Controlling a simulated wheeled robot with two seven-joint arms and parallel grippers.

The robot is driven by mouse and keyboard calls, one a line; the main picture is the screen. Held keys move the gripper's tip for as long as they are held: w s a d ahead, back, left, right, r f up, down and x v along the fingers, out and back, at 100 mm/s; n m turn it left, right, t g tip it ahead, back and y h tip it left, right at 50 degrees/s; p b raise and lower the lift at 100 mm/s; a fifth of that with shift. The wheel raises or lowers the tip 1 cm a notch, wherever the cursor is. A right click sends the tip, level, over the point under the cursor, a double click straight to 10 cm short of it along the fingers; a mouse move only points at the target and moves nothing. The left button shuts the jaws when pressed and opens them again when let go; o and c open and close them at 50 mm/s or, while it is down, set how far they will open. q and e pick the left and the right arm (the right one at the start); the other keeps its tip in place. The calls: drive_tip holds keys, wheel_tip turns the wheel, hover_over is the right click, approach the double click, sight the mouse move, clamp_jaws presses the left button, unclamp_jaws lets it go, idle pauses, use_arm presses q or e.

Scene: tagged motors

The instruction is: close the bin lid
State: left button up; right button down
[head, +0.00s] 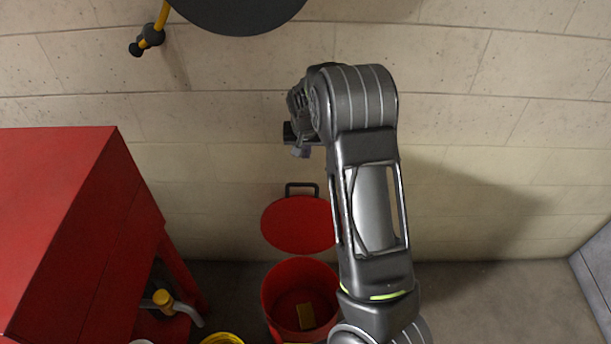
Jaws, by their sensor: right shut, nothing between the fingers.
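A red round bin (268,313) stands on the floor near the bottom middle, its right side hidden by my right arm. Its red lid (293,226) stands open, tilted up at the back towards the wall, with a dark handle (301,186) at its top edge. A yellowish block (305,316) lies inside the bin. My right gripper (296,148) is shut and empty. It shows above the lid handle in the picture, apart from it, partly hidden by its own wrist. My left gripper is not in view.
A red table (60,215) fills the left side. Under it are a grey pipe with a yellow fitting (162,298) and a yellow round object (222,338). A pale block wall (480,130) stands behind. The floor at the right (510,295) is clear.

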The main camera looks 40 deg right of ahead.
drive_tip(key=shift+f, duration=0.1)
wheel_tip(320, 180, down, 9)
drive_tip(key=p, duration=0.3)
drive_tip(key=shift+s+a+f+p, duration=0.2)
drive_tip(key=shift+s+p, duration=0.05)
drive_tip(key=shift+p, duration=0.05)
idle(0.4)
idle(0.3)
